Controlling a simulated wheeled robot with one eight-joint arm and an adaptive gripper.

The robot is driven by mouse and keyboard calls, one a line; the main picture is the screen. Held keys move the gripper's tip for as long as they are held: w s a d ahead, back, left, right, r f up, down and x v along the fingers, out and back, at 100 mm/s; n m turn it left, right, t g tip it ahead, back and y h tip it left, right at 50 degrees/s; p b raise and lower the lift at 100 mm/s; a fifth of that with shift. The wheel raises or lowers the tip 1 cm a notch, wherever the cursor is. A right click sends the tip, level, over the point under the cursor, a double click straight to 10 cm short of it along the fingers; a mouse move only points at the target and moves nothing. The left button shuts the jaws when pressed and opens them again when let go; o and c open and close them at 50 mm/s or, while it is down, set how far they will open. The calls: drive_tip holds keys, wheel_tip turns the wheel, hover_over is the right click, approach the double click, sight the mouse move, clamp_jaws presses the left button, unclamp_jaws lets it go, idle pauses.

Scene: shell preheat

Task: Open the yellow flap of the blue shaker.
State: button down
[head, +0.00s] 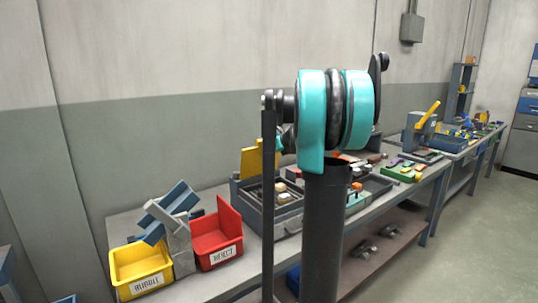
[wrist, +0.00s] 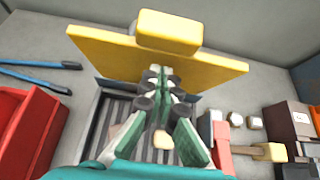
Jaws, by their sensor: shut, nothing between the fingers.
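The yellow flap (wrist: 110,52) stands raised at the far edge of the shaker in the wrist view, with a thick yellow block (wrist: 170,32) on its upper edge. The shaker (wrist: 92,118) is open below it and shows a grey ribbed inside with a small tan piece in it. In the head view the flap (head: 250,163) stands up at the left end of the dark blue-grey shaker (head: 240,197). My gripper (wrist: 160,75) is shut and empty, its fingertips in front of the flap's face; I cannot tell whether they touch. My arm hides it in the head view.
A yellow bin (head: 140,266) and a red bin (head: 217,238) stand left on the bench, with blue-grey blocks between them. Blue handles (wrist: 35,78) lie left of the flap.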

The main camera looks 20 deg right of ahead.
drive_tip(key=shift+w+a+r+g, duration=0.2)
drive_tip(key=shift+w+r+g, duration=0.1)
drive_tip(key=shift+w, duration=0.35)
drive_tip(key=shift+w+a+r+g, duration=0.2)
drive_tip(key=shift+w+g, duration=0.1)
drive_tip(key=shift+w, duration=0.3)
drive_tip(key=shift+s+f, duration=0.1)
